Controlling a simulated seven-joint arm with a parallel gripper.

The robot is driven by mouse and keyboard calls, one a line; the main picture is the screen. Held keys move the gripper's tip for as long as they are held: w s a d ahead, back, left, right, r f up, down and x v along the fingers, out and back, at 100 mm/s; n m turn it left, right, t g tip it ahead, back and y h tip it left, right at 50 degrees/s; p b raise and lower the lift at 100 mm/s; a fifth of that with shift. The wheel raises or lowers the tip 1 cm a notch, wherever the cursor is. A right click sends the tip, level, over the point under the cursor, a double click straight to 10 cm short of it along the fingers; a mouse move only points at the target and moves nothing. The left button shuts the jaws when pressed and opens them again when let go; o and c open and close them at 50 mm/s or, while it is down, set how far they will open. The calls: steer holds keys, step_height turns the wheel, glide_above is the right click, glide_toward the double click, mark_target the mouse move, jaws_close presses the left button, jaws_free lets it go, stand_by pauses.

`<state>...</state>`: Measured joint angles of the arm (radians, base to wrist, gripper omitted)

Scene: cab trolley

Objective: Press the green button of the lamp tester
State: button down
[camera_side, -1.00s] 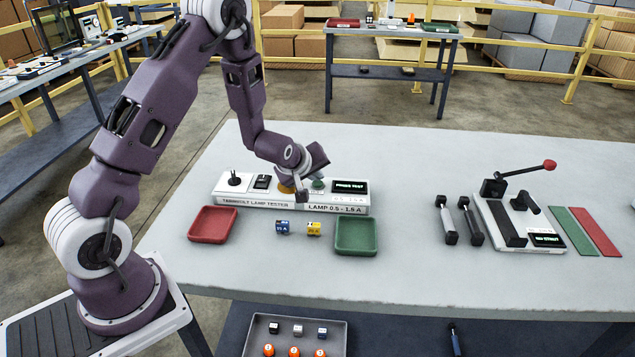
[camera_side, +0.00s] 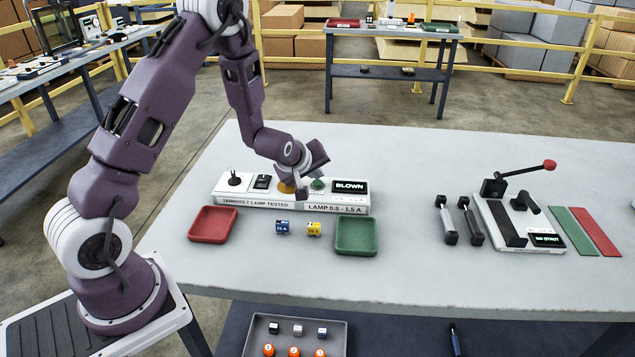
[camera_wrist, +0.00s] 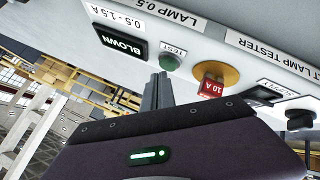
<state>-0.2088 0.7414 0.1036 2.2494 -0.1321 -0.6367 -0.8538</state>
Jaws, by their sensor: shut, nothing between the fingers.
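The lamp tester (camera_side: 260,203) is a long white box on the table. Its green button (camera_side: 317,184) sits beside the display (camera_side: 350,187), which reads BLOWN. In the wrist view the green button (camera_wrist: 169,62) is under a TEST label and the display (camera_wrist: 121,42) also reads BLOWN. A red block marked 10 A (camera_wrist: 209,89) is at the amber round socket (camera_wrist: 226,73). My gripper (camera_side: 302,195) is shut and empty. Its fingertips (camera_wrist: 159,78) show close beside the green button; I cannot tell whether they touch it.
A red tray (camera_side: 213,238) and a green tray (camera_side: 372,251) stand in front of the tester. A blue block (camera_side: 282,228) and a yellow block (camera_side: 314,229) lie between them. A device with a red-knobbed lever (camera_side: 520,168) stands at the right. The table centre is clear.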

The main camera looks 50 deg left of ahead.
mark_target(316, 184)
steer(key=shift+r, duration=0.35)
steer(key=shift+r, duration=0.1)
steer(key=shift+r, duration=2.35)
